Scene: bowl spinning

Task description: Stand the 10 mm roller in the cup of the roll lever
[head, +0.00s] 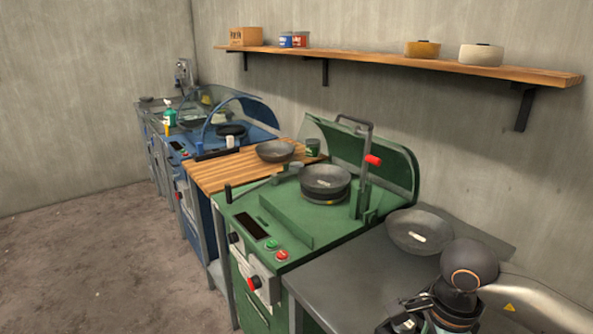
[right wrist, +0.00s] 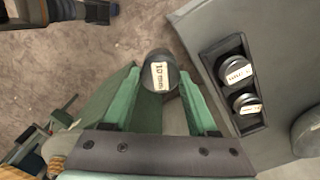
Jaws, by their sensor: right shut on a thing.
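The 10 mm roller (right wrist: 159,72) is a dark cylinder with a white "10 mm" label on its top. My right gripper (right wrist: 159,88) is shut on it, one green finger on each side. In the head view my right arm is at the lower right and hides most of this gripper. A grey lever with a dark upright handle (head: 228,193) lies across the front left of the green machine (head: 290,215). It looks like the roll lever; its grey far end (head: 293,168) is near the bowl, and its cup is too small to make out. My left gripper is not in view.
A black tray (right wrist: 220,47) holds two more labelled rollers right of my right gripper. A dark bowl (head: 325,180) sits on the green machine, under a raised green guard (head: 350,145). Another bowl (head: 420,230) lies on the grey bench (head: 345,275).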

